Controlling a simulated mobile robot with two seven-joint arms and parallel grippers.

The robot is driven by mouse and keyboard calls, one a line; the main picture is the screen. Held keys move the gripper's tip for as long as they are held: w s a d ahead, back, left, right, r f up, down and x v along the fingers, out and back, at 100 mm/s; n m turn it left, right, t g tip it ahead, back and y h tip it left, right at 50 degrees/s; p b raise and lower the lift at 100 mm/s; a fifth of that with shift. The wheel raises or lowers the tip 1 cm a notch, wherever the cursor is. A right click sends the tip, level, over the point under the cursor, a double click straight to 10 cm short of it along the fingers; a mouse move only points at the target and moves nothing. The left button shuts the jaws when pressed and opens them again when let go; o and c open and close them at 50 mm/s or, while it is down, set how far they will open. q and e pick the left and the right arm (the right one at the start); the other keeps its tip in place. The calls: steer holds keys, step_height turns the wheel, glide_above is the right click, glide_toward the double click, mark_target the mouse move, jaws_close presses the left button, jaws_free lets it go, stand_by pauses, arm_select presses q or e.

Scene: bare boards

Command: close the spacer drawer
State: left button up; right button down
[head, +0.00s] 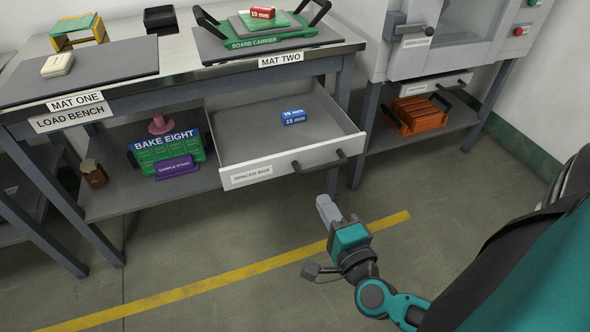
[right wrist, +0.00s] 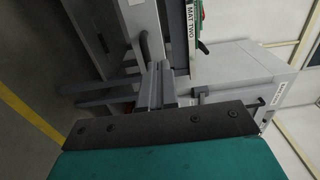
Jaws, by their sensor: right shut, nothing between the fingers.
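The spacer drawer (head: 255,172) is pulled well out from under the load bench in the head view. Its white front carries a "SPACER BOX" label and a dark bar handle (head: 320,162). Blue blocks marked 15 mm (head: 293,117) lie inside, towards the back. My right gripper (head: 327,208) is in front of and below the drawer front, apart from the handle, with its fingers together and empty. Its fingers also show in the right wrist view (right wrist: 156,86). My left gripper is in neither view.
The load bench (head: 185,68) carries mat one, mat two and a green board carrier (head: 270,40). A lower shelf (head: 130,200) holds a green "BAKE EIGHT" rack (head: 165,147) and a brown jar. A machine stand with an orange carrier (head: 415,115) is at right. The floor in front is clear.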

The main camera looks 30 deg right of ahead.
mark_target(296, 153)
steer(key=b+x, duration=0.1)
steer(key=x, duration=1.1)
steer(key=shift+w+d, duration=0.2)
steer(key=shift+w, duration=0.1)
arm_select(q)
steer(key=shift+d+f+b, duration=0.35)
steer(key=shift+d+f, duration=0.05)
arm_select(e)
steer(key=shift+w+d, duration=0.15)
steer(key=shift+w, duration=0.5)
